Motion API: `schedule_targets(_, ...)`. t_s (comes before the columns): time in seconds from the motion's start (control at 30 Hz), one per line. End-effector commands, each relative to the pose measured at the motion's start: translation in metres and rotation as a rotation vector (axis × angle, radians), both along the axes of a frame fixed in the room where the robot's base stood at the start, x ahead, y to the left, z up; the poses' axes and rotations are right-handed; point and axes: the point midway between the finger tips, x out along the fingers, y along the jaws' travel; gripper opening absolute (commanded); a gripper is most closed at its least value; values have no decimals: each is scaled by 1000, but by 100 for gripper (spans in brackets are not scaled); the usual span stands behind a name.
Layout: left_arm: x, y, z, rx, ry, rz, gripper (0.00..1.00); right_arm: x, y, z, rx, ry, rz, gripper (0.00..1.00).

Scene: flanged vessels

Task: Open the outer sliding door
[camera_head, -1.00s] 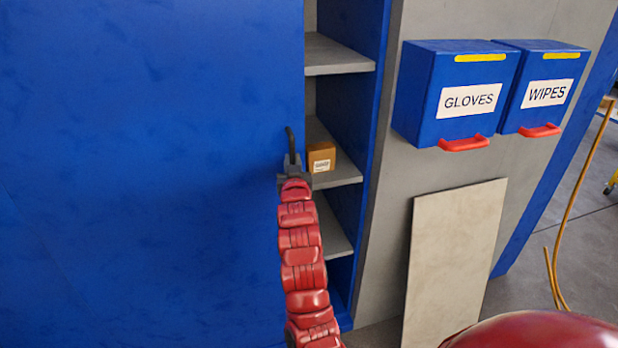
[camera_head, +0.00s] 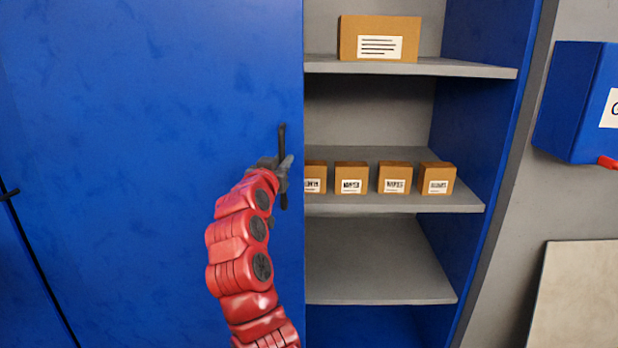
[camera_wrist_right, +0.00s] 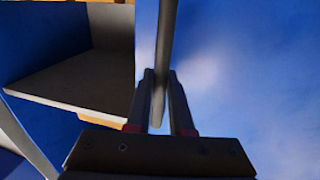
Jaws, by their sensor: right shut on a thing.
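The blue outer sliding door (camera_head: 150,110) covers the left part of the cabinet in the head view, and the right part stands open. Its dark vertical handle (camera_head: 282,140) is near the door's right edge. My right gripper (camera_head: 280,172) is shut on this handle. In the right wrist view the two fingers (camera_wrist_right: 160,98) stand on either side of the handle bar (camera_wrist_right: 166,45), with the blue door behind. My left gripper is not in view.
The open part shows grey shelves (camera_head: 400,68) with a large cardboard box (camera_head: 380,38) above and several small boxes (camera_head: 395,178) below. A blue dispenser (camera_head: 575,100) and a leaning pale panel (camera_head: 580,295) are at the right.

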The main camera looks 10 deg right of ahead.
Motion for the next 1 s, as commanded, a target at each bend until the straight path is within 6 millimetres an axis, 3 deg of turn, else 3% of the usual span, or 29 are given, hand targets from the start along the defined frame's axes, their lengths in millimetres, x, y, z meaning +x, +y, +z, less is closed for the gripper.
schedule_targets(0.23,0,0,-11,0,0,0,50,4,14,-1,-1,3,-5,0)
schedule_targets(0.6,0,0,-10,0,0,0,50,4,15,0,0,1,-3,0)
schedule_targets(0.63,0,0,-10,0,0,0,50,4,15,0,0,1,-3,25)
schedule_targets(0.77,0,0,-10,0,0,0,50,4,15,0,-1,0,-3,48)
schedule_targets(1.0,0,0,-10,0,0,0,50,4,15,0,-1,0,-4,50)
